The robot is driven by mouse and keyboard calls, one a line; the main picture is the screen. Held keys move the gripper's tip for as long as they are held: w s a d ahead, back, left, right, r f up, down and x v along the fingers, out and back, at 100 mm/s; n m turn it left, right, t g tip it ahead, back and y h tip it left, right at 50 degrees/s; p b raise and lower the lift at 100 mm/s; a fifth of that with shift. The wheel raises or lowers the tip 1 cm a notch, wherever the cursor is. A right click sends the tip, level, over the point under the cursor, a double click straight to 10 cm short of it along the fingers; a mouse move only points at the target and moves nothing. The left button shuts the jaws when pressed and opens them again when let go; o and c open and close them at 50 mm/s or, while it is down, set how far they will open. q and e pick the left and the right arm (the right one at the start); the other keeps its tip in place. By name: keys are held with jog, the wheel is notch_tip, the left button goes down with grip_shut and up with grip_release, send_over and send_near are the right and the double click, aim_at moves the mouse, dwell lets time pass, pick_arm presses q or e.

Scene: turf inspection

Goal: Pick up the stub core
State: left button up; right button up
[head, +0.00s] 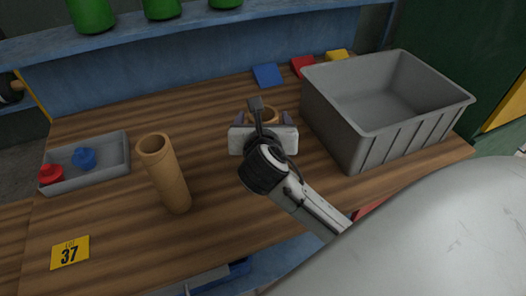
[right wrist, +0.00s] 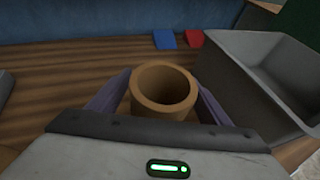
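The short brown tube, which I take as the stub core (head: 264,114), stands upright on the wooden bench, partly hidden behind my right gripper (head: 264,119) in the head view. In the right wrist view the stub core (right wrist: 164,92) shows its open round top between the two fingers of the right gripper (right wrist: 163,100). The fingers are spread, one on each side of it, with what looks like a small gap. The core's lower part is hidden by the gripper body. A taller brown tube (head: 165,175) stands upright to the left. My left gripper is not in view.
A large grey bin (head: 357,140) stands close on the right. A small grey tray (head: 122,160) with a red and a blue piece lies at left. A yellow "37" card (head: 70,252) lies in front. Blue, red and yellow blocks lie behind. A blue shelf (head: 200,25) crosses the back.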

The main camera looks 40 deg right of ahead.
jog(key=c, duration=1.4)
jog(key=shift+c, duration=0.5)
jog(key=shift+r, duration=0.1)
